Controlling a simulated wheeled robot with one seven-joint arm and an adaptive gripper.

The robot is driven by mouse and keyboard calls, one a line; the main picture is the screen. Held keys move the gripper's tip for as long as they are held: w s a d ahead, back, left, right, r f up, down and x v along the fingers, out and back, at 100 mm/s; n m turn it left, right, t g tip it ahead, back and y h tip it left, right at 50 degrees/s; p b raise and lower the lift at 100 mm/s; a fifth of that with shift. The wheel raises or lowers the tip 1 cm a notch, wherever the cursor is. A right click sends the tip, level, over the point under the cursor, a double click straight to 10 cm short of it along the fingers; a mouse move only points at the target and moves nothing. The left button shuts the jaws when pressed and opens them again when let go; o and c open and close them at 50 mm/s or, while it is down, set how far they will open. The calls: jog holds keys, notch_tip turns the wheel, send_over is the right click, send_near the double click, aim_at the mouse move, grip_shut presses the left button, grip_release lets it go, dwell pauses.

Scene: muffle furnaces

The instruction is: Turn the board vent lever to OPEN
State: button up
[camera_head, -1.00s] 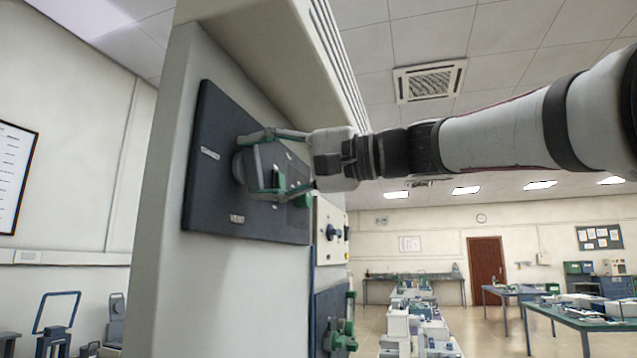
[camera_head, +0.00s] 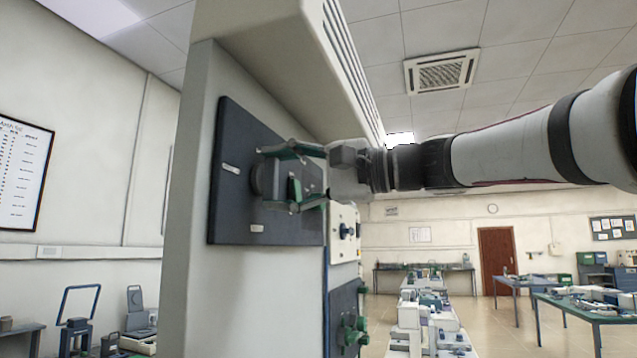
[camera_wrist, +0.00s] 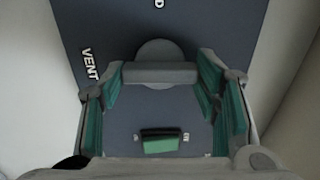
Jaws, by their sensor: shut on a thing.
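The dark vent board (camera_head: 232,210) is fixed to the side of a pale cabinet. The lever is a grey bar (camera_wrist: 160,72) on a round grey hub (camera_wrist: 160,48), standing out from the board; the hub also shows in the head view (camera_head: 257,178). My gripper (camera_wrist: 160,80) is shut on the bar, with a green-padded finger at each end. A "VENT" label (camera_wrist: 88,64) is left of the lever in the wrist view. A green block (camera_wrist: 160,142) shows lower between the fingers. The "OPEN" mark is not readable.
A pale panel with knobs (camera_head: 346,232) and a dark panel with green knobs (camera_head: 355,335) stand just beyond the board. The cabinet's vented upper part (camera_head: 300,60) overhangs above my gripper. Benches with equipment (camera_head: 590,308) stand farther back.

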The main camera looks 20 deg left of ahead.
jog(key=o, duration=1.1)
jog(key=shift+w, duration=0.1)
jog(key=shift+o, duration=0.2)
jog(key=s+d, duration=0.1)
jog(key=d, duration=1.1)
